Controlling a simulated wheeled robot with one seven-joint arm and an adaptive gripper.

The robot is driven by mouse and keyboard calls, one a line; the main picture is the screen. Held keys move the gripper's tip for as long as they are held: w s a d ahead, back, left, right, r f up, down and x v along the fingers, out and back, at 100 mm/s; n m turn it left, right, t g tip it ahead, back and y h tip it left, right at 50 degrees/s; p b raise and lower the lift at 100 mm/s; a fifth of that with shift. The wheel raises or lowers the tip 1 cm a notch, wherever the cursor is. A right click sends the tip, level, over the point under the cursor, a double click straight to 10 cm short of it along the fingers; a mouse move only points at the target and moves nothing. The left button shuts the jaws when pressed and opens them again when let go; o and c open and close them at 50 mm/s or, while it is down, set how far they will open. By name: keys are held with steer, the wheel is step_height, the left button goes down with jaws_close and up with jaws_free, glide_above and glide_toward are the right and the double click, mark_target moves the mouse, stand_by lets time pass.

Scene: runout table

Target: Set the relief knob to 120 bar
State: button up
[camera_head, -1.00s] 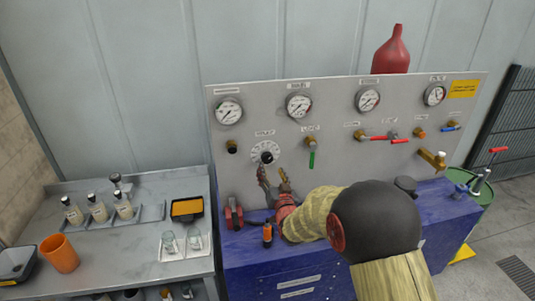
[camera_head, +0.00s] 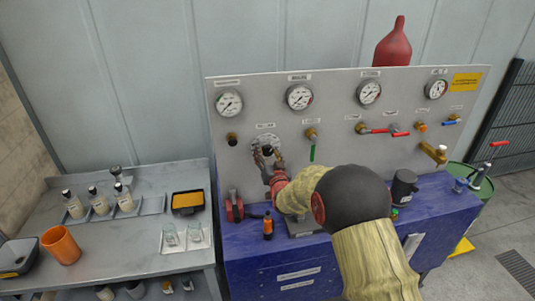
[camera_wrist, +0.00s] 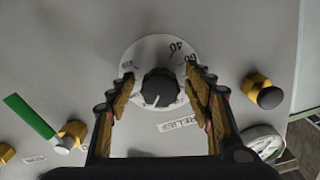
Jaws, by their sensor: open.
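The relief knob (camera_wrist: 160,88) is a black ribbed knob with a white pointer line, on a round white dial (camera_wrist: 135,60) printed with numbers, 40 and 60 among them. A RELIEF label (camera_wrist: 178,125) is beside it. In the wrist view my open gripper (camera_wrist: 158,82) has one finger on each side of the knob, with gaps showing; I cannot tell whether either touches it. In the head view my gripper (camera_head: 268,156) is at the panel and covers part of the dial. The black knob (camera_head: 267,150) shows between its fingers. The exact pointer reading is hard to tell.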

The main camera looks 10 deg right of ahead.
steer(key=shift+c, duration=1.2)
steer(key=c, duration=0.9)
steer(key=shift+f+n+b, duration=0.15)
steer(key=shift+n+b, duration=0.25)
steer(key=shift+b, duration=0.2)
steer(key=n+b, duration=0.4)
steer(key=shift+d+f, duration=0.1)
steer(key=n+b, duration=0.4)
steer(key=shift+d+n+b, duration=0.15)
steer(key=shift+n+b, duration=0.25)
steer(key=shift+r+n+b, duration=0.25)
steer(key=shift+n+b, duration=0.4)
steer(key=shift+n, duration=0.35)
